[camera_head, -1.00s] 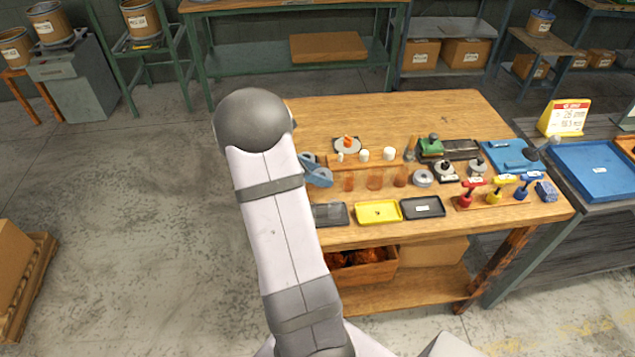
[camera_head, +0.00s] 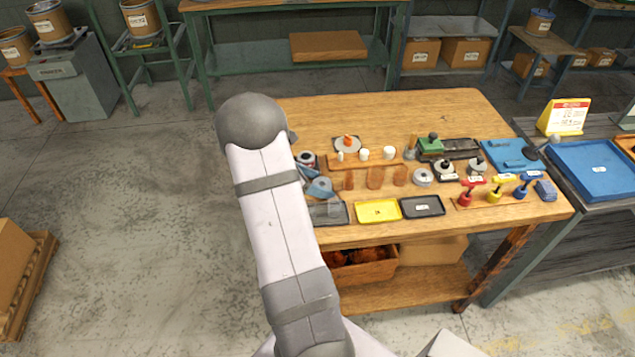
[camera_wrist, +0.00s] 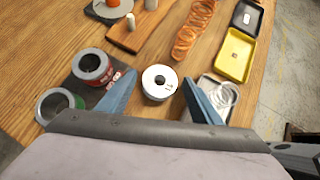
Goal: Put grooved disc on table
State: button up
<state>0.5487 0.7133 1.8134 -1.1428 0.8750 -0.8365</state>
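A round white-topped disc with a dark centre (camera_wrist: 160,82) lies between my fingertips in the wrist view, with a gap to each finger. I cannot make out a groove on it. My gripper (camera_wrist: 160,95) is open, its two blue fingers on either side of this disc. In the head view, my gripper (camera_head: 320,187) is low over the left end of the wooden table (camera_head: 400,110), and the disc cannot be told apart there. Another grey disc with an orange knob (camera_head: 348,145) sits on a dark plate further back. A grey ring-shaped disc (camera_head: 422,178) lies mid-table.
Red (camera_wrist: 92,67) and green (camera_wrist: 58,106) spools stand left of the fingers. Orange springs (camera_wrist: 195,30) lie ahead. A grey tray with a pale coil (camera_wrist: 222,93) is close to the right finger. Yellow (camera_head: 378,211) and black (camera_head: 423,206) trays line the front edge. The table's back is clear.

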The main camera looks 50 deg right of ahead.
jog(key=shift+r, duration=0.1)
jog(key=shift+r, duration=0.2)
jog(key=b+v, duration=0.1)
jog(key=v, duration=1.1)
jog(key=shift+f, duration=0.1)
jog(key=s+a+f+m+y, duration=0.1)
jog(key=a+m, duration=0.1)
jog(key=a, duration=0.3)
jog(key=s+a+f+m+t+y, duration=0.1)
jog(key=a, duration=0.4)
jog(key=s+a+f+m+y, duration=0.1)
jog(key=a+m+y, duration=0.1)
jog(key=a, duration=0.3)
jog(key=shift+s+a+m+t, duration=0.3)
jog(key=shift+s+a+t, duration=0.05)
jog(key=shift+a+t, duration=0.05)
jog(key=s+a+f+m+y, duration=0.1)
jog(key=s+a+m+y, duration=0.1)
jog(key=a, duration=0.5)
jog(key=s+a+f+m+t+y, duration=0.1)
jog(key=s+a+m+y, duration=0.1)
jog(key=s+a+m, duration=0.3)
jog(key=a, duration=0.2)
jog(key=shift+a+f+m+t, duration=0.15)
jog(key=shift+a+m+t, duration=0.15)
jog(key=shift+a+m, duration=0.1)
